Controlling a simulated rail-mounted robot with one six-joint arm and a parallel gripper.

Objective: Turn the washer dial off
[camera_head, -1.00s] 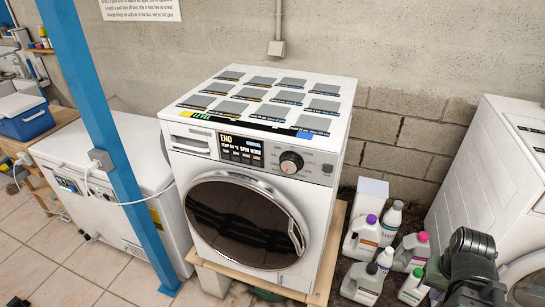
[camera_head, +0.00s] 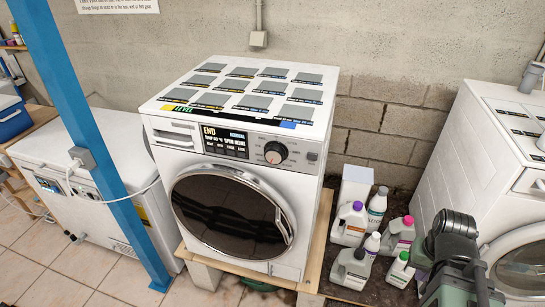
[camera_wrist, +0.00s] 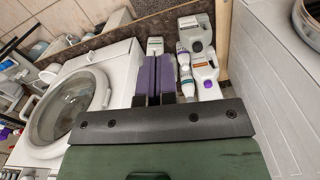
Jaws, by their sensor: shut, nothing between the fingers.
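The white front-loading washer (camera_head: 303,215) stands in the middle of the head view, with its dark round door closed. Its dial (camera_head: 275,153) is a round knob at the right of the black display on the upper front panel. The display reads "END". My gripper (camera_wrist: 157,72) shows two purple fingers side by side, shut and empty. In the head view, my arm is at the lower right, well away from the dial; its fingers are hidden there.
Several detergent bottles (camera_head: 375,209) stand on the floor between the washer and a second white machine (camera_head: 450,140) at the right. A blue post (camera_head: 92,140) and a white chest (camera_head: 75,150) are at the left. A block wall is behind.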

